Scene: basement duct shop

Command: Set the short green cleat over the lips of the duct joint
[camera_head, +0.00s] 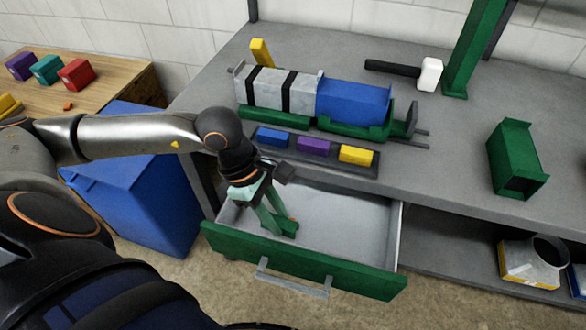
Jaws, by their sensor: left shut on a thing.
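The duct joint (317,97) is where a grey duct section with black bands (270,88) meets a blue duct section (352,101), lying in a green cradle (352,131) on the bench. My left gripper (262,205) points down into the open drawer and is shut on a green piece, seemingly the short green cleat (270,222). The gripper partly hides the cleat, and its exact length and its contact with the drawer floor cannot be told. My right gripper is not in view.
The open drawer (340,214) has a green front with a grey handle. A tray with blue, purple and yellow blocks (355,155) lies between drawer and ducts.

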